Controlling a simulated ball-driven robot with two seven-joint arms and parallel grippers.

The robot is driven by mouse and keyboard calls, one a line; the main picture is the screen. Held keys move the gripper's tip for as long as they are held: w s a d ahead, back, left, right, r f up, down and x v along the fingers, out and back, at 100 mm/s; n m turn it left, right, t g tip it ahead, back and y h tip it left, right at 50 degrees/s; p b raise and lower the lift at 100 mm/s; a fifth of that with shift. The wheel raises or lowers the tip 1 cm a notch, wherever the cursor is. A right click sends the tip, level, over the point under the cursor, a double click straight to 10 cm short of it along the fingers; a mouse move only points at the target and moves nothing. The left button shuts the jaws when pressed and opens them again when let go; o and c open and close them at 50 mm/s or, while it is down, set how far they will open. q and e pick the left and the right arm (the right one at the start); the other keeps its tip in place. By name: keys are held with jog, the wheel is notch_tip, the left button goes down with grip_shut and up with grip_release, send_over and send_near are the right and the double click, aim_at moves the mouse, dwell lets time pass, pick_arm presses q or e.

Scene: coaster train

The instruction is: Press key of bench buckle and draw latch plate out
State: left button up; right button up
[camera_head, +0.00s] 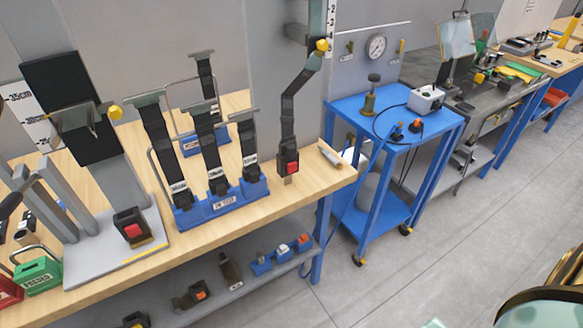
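A black buckle with a red key (133,231) stands on a grey plate (105,262) at the left of the wooden bench. A second black buckle with a red key (289,166) is at the end of a dark strap (289,115) near the bench's right end. A small metal tongue shows below this second buckle. I cannot tell which of the two is the bench buckle, or whether a latch plate sits in either.
A blue rack (226,206) with several upright straps stands between the buckles. A small pale cylinder (331,155) lies near the wooden bench's (262,200) right end. A lower shelf (240,292) holds small parts.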

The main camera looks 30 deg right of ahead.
grip_shut()
dwell(1.7)
